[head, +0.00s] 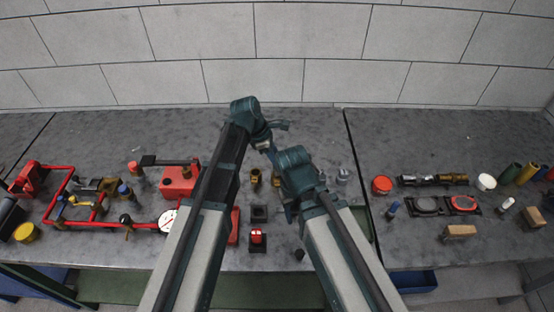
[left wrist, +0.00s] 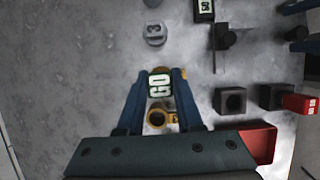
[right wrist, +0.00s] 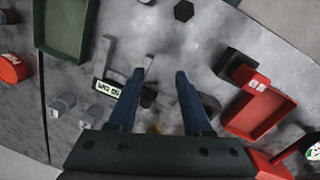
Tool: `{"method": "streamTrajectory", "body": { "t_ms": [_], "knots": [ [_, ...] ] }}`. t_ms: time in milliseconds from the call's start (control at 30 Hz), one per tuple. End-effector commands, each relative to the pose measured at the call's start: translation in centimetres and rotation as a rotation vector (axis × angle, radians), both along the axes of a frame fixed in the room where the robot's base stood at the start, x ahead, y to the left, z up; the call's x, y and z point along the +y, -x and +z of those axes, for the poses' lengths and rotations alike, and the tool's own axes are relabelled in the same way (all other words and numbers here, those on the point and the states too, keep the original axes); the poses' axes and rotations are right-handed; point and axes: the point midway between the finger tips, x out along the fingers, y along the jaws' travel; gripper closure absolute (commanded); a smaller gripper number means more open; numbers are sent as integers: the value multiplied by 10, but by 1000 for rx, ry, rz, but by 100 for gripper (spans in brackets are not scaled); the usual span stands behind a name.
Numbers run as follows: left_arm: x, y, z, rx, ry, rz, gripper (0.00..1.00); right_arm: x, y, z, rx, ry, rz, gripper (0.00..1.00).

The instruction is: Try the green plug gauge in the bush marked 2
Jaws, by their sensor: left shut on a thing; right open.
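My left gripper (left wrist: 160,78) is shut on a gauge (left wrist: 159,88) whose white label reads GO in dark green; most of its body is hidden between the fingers. Just below it in the left wrist view is a brass bush (left wrist: 157,119) with an open dark bore; its mark is too small to read. A grey bush marked 3 (left wrist: 155,34) stands beyond the fingertips. In the head view brass bushes (head: 255,176) stand beside my left arm. My right gripper (right wrist: 158,78) is open and empty, with a black piece bearing a white label (right wrist: 108,88) left of its fingers.
Black square blocks with holes (left wrist: 230,101) and a red labelled piece (left wrist: 299,103) lie right in the left wrist view. A red tray (right wrist: 262,106) and a green tray (right wrist: 66,28) flank my right gripper. The bench at the back is clear.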

Motion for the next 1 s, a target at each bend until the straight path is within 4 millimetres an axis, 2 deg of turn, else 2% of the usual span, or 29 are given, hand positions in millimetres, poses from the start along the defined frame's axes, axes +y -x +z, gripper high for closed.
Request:
{"method": "streamTrajectory", "body": {
  "t_ms": [1000],
  "knots": [
    [0,0,-13,0,0,0,100,0,0,-13,0,0,0,50]
  ]
}}
